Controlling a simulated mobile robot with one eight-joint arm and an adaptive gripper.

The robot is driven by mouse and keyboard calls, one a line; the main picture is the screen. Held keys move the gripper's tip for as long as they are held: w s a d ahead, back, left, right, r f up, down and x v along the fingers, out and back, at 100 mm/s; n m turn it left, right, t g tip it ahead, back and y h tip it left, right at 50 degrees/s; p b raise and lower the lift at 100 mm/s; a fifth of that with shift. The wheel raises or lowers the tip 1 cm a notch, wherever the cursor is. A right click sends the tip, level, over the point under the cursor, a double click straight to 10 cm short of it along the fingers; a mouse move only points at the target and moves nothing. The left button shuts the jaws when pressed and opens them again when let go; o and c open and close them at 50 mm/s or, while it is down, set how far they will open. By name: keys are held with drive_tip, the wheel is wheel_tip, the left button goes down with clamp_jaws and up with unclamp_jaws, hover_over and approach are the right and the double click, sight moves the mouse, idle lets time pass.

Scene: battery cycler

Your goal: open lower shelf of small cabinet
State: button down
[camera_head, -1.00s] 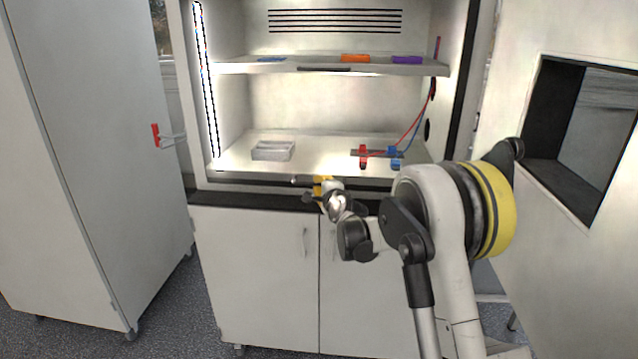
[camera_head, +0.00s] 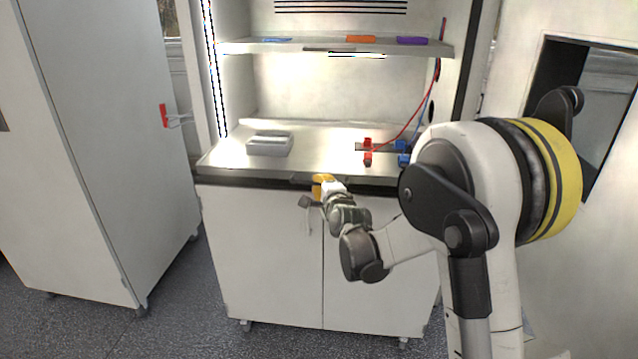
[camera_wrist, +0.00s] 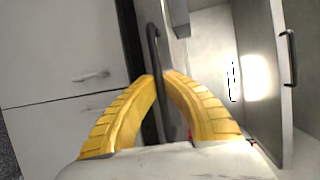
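The lower shelf (camera_head: 225,160) of the small cabinet is a pale slide-out board at mid height. Its front edge stands out past the cabinet's side post, so it is at least partly pulled out. My gripper (camera_head: 318,184) is at the middle of its front edge. In the wrist view, the yellow fingers of my gripper (camera_wrist: 160,78) close in from both sides on a dark bar handle (camera_wrist: 154,48), with almost no gap left at the tips. In the head view, my gripper largely hides the handle.
A grey tray (camera_head: 270,145) and red and blue clips (camera_head: 368,152) with wires rest on the lower shelf. The upper shelf (camera_head: 240,47) holds flat coloured items. Closed cupboard doors (camera_head: 262,250) are below. A tall cabinet (camera_head: 100,140) stands left; floor in front is visible.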

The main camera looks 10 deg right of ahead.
drive_tip(key=c, duration=1.5)
unclamp_jaws()
drive_tip(key=shift+s, duration=0.1)
drive_tip(key=s+d+r, duration=0.1)
drive_tip(key=s+r, duration=0.1)
drive_tip(key=s, duration=0.9)
drive_tip(key=shift+s, duration=0.35)
drive_tip(key=shift+r, duration=0.1)
